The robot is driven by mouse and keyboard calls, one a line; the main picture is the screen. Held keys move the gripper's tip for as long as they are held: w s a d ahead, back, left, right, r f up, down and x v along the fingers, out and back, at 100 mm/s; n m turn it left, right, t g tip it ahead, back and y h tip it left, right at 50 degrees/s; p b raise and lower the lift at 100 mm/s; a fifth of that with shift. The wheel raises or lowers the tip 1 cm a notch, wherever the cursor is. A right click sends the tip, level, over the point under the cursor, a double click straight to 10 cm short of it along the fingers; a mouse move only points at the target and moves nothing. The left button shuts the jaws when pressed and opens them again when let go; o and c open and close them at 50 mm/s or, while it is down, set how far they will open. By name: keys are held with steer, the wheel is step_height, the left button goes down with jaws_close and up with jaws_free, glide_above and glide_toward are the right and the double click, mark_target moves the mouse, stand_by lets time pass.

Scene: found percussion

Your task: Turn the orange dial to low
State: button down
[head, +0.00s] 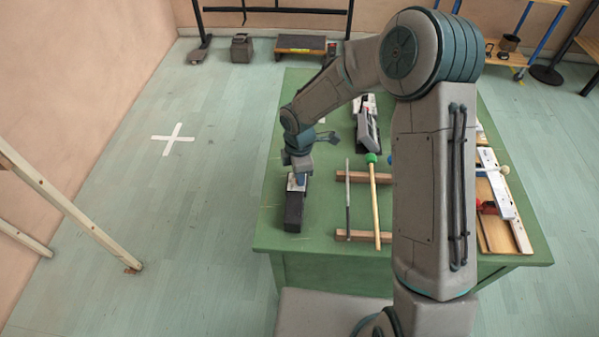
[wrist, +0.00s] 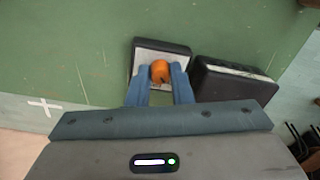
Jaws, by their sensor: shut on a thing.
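The orange dial (wrist: 160,71) sits on the pale face of a small black box (wrist: 176,49) in the wrist view. My gripper (wrist: 161,78) has its two blue fingers on either side of the dial, shut on it. In the head view my gripper (head: 297,166) is over the box at the left part of the green table, and the dial is hidden there. The dial's markings and its setting are too small to read.
A second black box (wrist: 232,80) stands close beside the dial's box. On the green table (head: 330,217), a green-headed mallet (head: 374,200) and a thin rod (head: 347,200) lie across wooden bars (head: 363,236). A grey tilted device (head: 367,131) stands farther back. The table's left edge is near.

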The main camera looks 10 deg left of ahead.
stand_by(0.4)
steer(key=c, duration=1.3)
jaws_free()
steer(key=shift+r, duration=0.15)
step_height(320, 180, up, 14)
steer(key=shift+w, duration=0.15)
